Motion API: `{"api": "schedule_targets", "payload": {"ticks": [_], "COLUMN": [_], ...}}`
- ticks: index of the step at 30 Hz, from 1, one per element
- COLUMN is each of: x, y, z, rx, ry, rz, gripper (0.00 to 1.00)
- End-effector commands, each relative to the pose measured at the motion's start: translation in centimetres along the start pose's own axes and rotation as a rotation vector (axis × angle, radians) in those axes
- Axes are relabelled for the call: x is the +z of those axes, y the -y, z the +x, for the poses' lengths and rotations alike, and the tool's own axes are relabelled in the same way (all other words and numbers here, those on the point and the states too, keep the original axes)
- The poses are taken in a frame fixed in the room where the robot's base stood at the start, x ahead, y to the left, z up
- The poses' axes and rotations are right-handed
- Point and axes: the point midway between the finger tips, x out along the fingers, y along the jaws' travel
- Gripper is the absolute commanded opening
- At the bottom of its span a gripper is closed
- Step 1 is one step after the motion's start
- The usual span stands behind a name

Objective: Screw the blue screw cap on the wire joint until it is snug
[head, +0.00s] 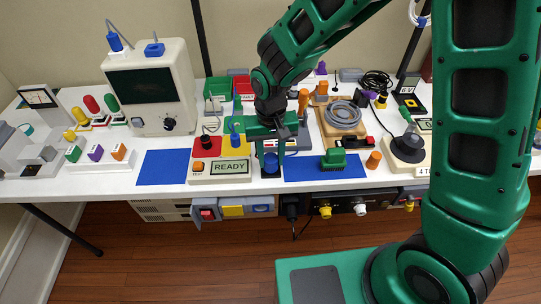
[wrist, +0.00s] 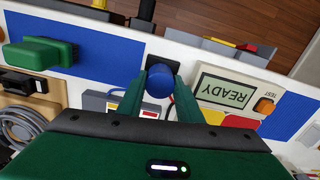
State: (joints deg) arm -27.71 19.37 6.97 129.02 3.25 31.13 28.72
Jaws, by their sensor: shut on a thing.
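My gripper (head: 271,158) points down at the front of the table, beside the READY tester. Its two green fingers are shut on the blue screw cap (wrist: 159,82), which also shows between the fingers in the head view (head: 271,164). The cap sits over a small black square block (wrist: 168,62). The wire joint itself is hidden by the cap and fingers, so I cannot tell how far the cap is on it. A blue wire and a red wire show near the fingers in the wrist view.
The tester with READY display (head: 230,167) and orange TEST button (head: 197,167) stands close on the left. A green brush-like block (head: 333,158) and an orange cylinder (head: 373,160) stand to the right. Blue mats (head: 163,167) lie on both sides. The table's front edge is near.

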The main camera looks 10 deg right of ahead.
Motion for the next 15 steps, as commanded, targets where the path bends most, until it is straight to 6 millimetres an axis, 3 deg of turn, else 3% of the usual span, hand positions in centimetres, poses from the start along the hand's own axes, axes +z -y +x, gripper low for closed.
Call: {"api": "schedule_targets", "payload": {"ticks": [6,13,14,15], "x": [-0.02,0.01,0.01,0.01], "y": [0.01,0.07,0.07,0.08], "z": [0.00,-0.01,-0.01,-0.01], "rx": [0.000,-0.001,-0.001,-0.001], "ry": [0.000,0.001,0.001,0.001], "rz": [0.150,0.166,0.166,0.165], "gripper": [0.00,0.00,0.33,0.42]}}
